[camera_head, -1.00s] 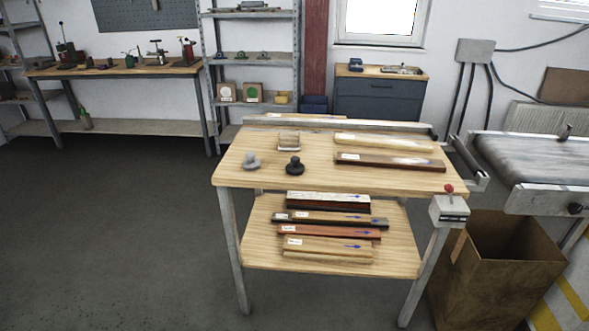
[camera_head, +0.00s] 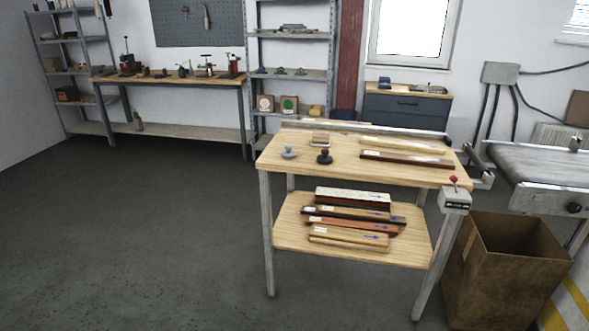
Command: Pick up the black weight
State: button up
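The black weight (camera_head: 324,157) stands upright on the wooden top of the work table (camera_head: 290,170), near its front left part. It is a dark round base with a knob. A similar grey weight (camera_head: 289,152) stands just to its left. A small wooden block (camera_head: 320,139) lies behind the black weight. My gripper is not in view.
Two wooden bars (camera_head: 402,147) lie on the right of the tabletop. Several boards (camera_head: 350,213) lie on the lower shelf. A control box with a red knob (camera_head: 454,197) sits at the right front corner. A cardboard bin (camera_head: 505,265) and conveyor (camera_head: 545,165) stand right. The floor at left is clear.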

aim_at(325, 160)
jog(key=u, duration=0.15)
jog(key=k, duration=0.7)
jog(key=u, duration=0.85)
jog(key=i, duration=0.55)
jog(key=u, duration=0.45)
jog(key=i, duration=1.4)
jog(key=z, duration=0.5)
